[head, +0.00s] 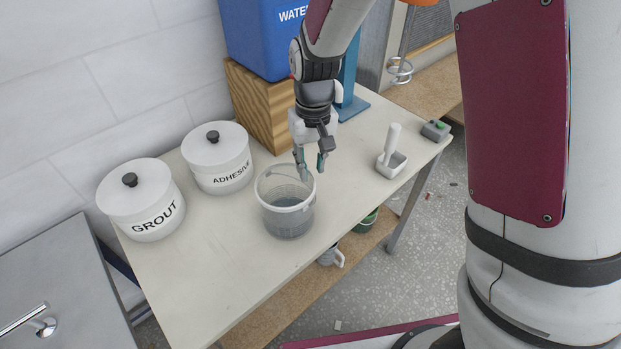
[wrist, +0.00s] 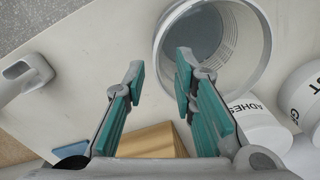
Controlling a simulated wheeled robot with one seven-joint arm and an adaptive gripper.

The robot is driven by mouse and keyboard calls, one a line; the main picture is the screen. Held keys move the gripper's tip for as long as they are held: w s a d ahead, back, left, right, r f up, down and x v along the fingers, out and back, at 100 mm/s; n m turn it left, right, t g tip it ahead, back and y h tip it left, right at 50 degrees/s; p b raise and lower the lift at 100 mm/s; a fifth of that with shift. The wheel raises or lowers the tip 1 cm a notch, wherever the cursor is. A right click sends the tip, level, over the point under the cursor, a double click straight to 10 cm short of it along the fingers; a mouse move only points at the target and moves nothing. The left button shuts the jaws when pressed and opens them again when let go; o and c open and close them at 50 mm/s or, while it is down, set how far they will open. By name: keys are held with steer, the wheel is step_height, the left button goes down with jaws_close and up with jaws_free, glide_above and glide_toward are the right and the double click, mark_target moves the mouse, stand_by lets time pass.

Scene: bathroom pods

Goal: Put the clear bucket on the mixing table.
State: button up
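The clear bucket (head: 288,215) stands upright on the pale table (head: 215,270), with its open mouth up. It looks translucent, with a light rim and a greyer lower part. In the wrist view the bucket (wrist: 212,45) is at the upper right. My gripper (head: 311,170) is open at the bucket's far right rim, fingers pointing down. In the wrist view my gripper (wrist: 160,65) has one finger over the bucket's mouth and the other outside the rim. The rim's edge shows between them. I cannot tell whether either finger touches it.
White GROUT (head: 140,205) and ADHESIVE (head: 217,158) tubs stand left of the bucket. A blue water container (head: 262,40) sits on a wooden block (head: 258,105) behind. The table's front is clear.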

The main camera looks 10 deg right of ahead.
steer(key=shift+r, duration=1.4)
steer(key=s+d+r+t, duration=0.1)
steer(key=s+d+r, duration=0.15)
steer(key=r, duration=0.25)
steer(key=s+d+r+m+t, duration=0.1)
steer(key=s+d+r, duration=0.15)
steer(key=r, duration=0.25)
steer(key=s+d+r+t, duration=0.1)
steer(key=s+d+r, duration=0.1)
steer(key=s+r, duration=0.25)
steer(key=s+d+r+m+t, duration=0.1)
steer(key=s+d+r, duration=0.4)
steer(key=s, duration=0.6)
steer(key=shift+r+t, duration=0.15)
steer(key=shift+t, duration=0.65)
steer(key=shift+d, duration=0.1)
